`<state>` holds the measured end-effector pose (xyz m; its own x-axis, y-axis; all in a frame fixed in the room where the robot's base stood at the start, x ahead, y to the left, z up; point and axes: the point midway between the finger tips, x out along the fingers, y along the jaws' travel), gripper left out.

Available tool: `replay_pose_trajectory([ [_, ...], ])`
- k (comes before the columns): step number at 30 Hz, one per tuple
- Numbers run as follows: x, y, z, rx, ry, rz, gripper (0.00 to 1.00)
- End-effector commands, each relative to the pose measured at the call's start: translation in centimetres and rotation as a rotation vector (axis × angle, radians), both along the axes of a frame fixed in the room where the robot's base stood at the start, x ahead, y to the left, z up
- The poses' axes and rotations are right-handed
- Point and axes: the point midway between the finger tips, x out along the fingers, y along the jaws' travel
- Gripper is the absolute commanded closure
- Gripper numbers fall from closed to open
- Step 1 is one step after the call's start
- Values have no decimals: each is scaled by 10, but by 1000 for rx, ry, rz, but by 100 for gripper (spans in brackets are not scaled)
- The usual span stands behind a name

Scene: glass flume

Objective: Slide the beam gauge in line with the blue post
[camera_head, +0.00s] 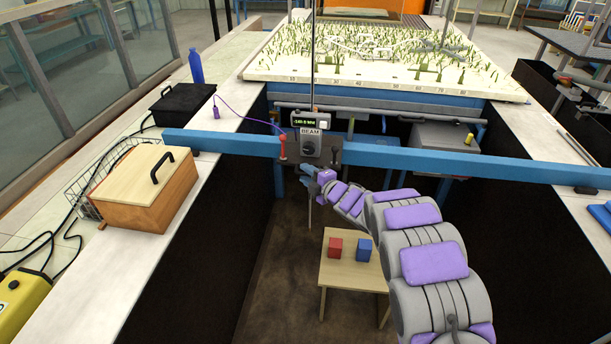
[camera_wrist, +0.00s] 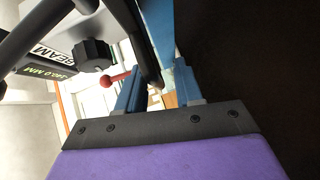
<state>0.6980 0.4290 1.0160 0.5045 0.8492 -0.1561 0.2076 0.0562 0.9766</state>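The beam gauge (camera_head: 309,143) is mounted on the long blue beam (camera_head: 225,141), with a small display, a "BEAM" label, a dark knob and a tall thin rod. A red-tipped lever (camera_head: 282,145) stands at its left. The display seems to read about 140.0 mm; its sign is unclear. My gripper (camera_head: 307,172) is just below the gauge. In the wrist view its blue fingers (camera_wrist: 156,82) are apart, and a dark bar shows around the gap; I cannot tell whether they touch it. The red ball (camera_wrist: 114,78) is left of the fingers. I cannot clearly pick out the blue post.
A planted model bed (camera_head: 375,85) with a numbered front edge lies beyond the beam. A wooden box (camera_head: 145,188), black case (camera_head: 183,103) and blue bottle (camera_head: 196,67) stand on the left ledge. A small table (camera_head: 345,277) below holds a red and a blue block.

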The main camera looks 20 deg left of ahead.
Motion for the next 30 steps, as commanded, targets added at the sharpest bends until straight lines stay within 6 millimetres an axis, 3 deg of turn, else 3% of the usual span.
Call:
replay_pose_trajectory([
  [13, 4, 10, -2, -5, -1, -2, 65],
  [24, 4, 8, -2, -3, 1, -1, 99],
  [30, 4, 7, -3, -4, 1, -1, 100],
])
